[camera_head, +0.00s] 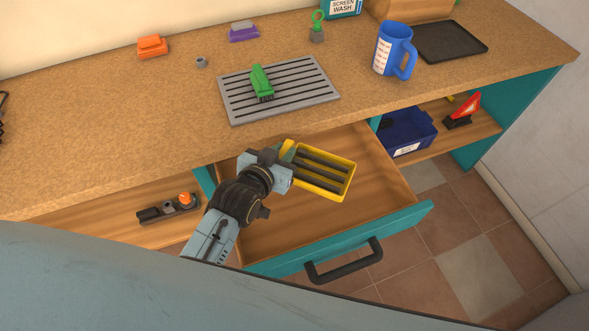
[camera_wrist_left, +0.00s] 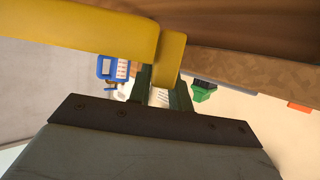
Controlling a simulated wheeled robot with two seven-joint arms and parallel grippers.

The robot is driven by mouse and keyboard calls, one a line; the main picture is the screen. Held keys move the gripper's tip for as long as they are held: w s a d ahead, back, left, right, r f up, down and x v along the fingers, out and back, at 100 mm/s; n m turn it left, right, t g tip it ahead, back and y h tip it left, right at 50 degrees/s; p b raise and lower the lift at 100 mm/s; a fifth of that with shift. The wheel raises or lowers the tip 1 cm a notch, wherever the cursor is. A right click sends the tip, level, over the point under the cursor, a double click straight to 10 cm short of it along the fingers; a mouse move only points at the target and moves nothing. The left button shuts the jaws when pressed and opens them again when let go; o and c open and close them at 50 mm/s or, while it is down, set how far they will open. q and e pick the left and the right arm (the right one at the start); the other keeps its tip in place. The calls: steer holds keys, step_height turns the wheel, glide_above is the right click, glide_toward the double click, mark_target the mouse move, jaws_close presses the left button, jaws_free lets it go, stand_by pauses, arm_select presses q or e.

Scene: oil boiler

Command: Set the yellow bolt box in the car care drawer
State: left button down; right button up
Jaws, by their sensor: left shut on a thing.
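The yellow bolt box (camera_head: 334,185), an open tray with dark bars across its inside, is over the open drawer (camera_head: 290,228) in the head view. My left gripper (camera_head: 288,156) is shut on its left end wall. The left wrist view shows the yellow wall (camera_wrist_left: 168,60) between the fingers (camera_wrist_left: 160,90). The drawer is teal-fronted with a black handle (camera_head: 343,262) and a bare wooden floor. I cannot tell whether the box touches the drawer floor. My right gripper is not in view.
The worktop above holds a slotted grey tray (camera_head: 300,97) with a green brush (camera_head: 262,82), a blue jug (camera_head: 392,50) and a black tray (camera_head: 447,41). A blue bin (camera_head: 408,131) stands on the right shelf. The drawer's front part is clear.

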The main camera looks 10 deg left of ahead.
arm_select(q)
step_height(320, 180, down, 8)
steer(key=shift+f+b, duration=0.15)
steer(key=shift+b, duration=0.9)
steer(key=shift+f, duration=0.3)
steer(key=shift+w+f, duration=0.1)
steer(key=shift+w, duration=0.1)
steer(key=w, duration=0.2)
steer(key=w+d+b, duration=0.1)
steer(key=w, duration=0.1)
steer(key=shift+s+a+f, duration=0.1)
steer(key=shift+s+f, duration=0.05)
steer(key=shift+f, duration=0.4)
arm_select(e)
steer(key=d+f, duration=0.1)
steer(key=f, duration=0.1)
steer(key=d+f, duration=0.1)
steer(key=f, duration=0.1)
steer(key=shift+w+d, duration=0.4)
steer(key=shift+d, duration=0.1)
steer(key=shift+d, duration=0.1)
